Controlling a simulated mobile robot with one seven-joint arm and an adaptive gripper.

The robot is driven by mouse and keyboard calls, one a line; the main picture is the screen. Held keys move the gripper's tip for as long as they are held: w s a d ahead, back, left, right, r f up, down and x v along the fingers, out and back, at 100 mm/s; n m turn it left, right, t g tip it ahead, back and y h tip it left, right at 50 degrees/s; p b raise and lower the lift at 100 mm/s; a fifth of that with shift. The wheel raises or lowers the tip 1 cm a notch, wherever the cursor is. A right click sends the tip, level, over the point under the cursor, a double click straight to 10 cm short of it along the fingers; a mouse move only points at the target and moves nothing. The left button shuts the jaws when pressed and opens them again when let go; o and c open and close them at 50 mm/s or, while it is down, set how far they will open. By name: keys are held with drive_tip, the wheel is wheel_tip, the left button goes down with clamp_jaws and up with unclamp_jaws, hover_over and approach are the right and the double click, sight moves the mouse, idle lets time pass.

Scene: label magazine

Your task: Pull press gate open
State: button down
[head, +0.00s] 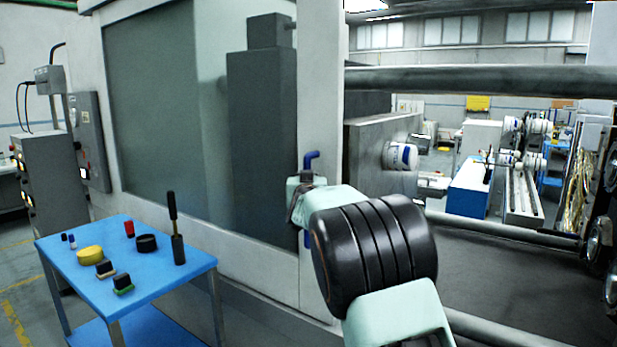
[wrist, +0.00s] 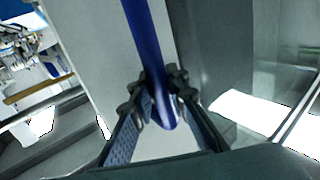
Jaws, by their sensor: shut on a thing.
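The press gate (head: 322,90) is a tall white-framed panel with a large greyish window, left of centre in the head view. Its blue handle (head: 311,156) stands upright on the frame's right post; the top and a lower bit show beside my gripper. In the wrist view the blue handle (wrist: 143,40) runs down between my fingers. My gripper (head: 301,190) is shut around the handle, with one finger on each side in the wrist view (wrist: 163,98). My arm hides part of the post in the head view.
Right of the gate's post is an open space with a grey block (head: 365,150) and horizontal bars (head: 480,80). A blue table (head: 190,265) with several small items stands at the left, in front of the gate. Grey cabinets (head: 45,170) stand further left.

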drive_tip(key=shift+a+f, duration=0.15)
drive_tip(key=shift+a, duration=0.2)
drive_tip(key=c, duration=1.9)
unclamp_jaws()
drive_tip(key=shift+s+a, duration=0.1)
drive_tip(key=shift+d, duration=0.25)
drive_tip(key=s, duration=1.2)
